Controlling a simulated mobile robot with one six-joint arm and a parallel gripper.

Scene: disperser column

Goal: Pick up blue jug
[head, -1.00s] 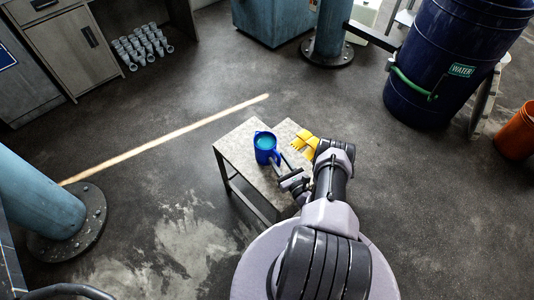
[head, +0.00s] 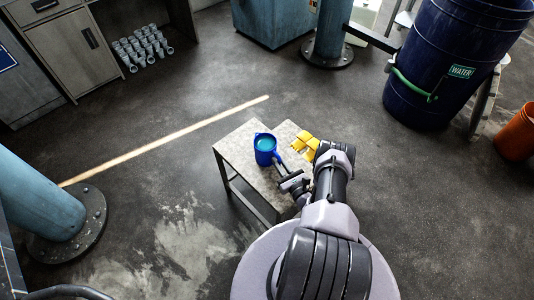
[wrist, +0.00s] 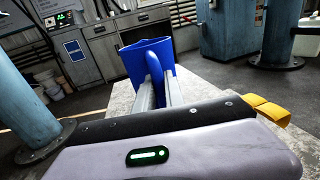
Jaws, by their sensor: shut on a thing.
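The blue jug (head: 264,149) stands upright on a small grey table (head: 233,145), with light blue liquid or lining showing at its open top. In the wrist view the jug (wrist: 133,62) is straight ahead, its handle toward me. My gripper (head: 281,160) reaches the jug from its lower right side. In the wrist view my gripper's two fingers (wrist: 158,92) are on either side of the jug's handle (wrist: 153,66) and shut on it. The jug's base is partly hidden behind my gripper and wrist.
Yellow gloves or a yellow cloth (head: 305,144) lie on the table right of the jug, close to my arm. A blue pillar (head: 42,200) stands at left. A dark blue water barrel (head: 445,65) and an orange bucket (head: 518,132) stand at right. The floor around the table is mostly clear.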

